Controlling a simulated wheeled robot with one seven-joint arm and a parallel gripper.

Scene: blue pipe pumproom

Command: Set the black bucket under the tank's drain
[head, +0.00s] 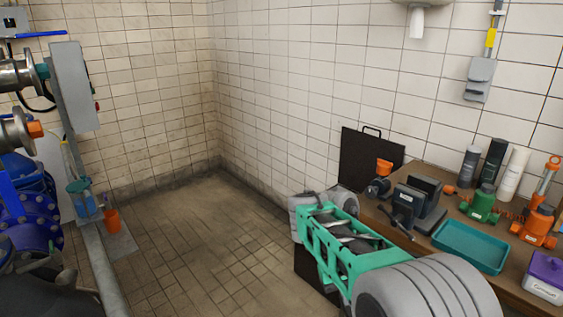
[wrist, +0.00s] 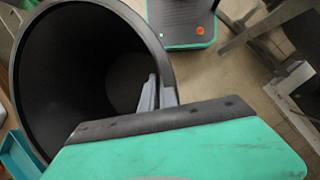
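The black bucket (wrist: 75,70) fills the left of the wrist view, with its round open mouth facing the camera and its inside looking empty. My gripper (wrist: 160,93) is at the bucket's right rim, with one grey finger inside the wall and the other outside. The fingers look closed on the rim. In the head view I cannot make out the bucket or my fingertips for certain; my green and grey arm covers that area. A white fixture with a downward spout (head: 416,22) is on the wall at the top; I cannot tell whether it is the tank's drain.
A wooden bench (head: 395,228) on the right holds a teal tray (head: 471,246), bottles, tools and a purple-lidded box (head: 545,277). A dark panel (head: 368,158) leans on the wall. Blue pipework (head: 35,215) and an orange cup (head: 112,220) are left. The middle floor (head: 195,240) is clear.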

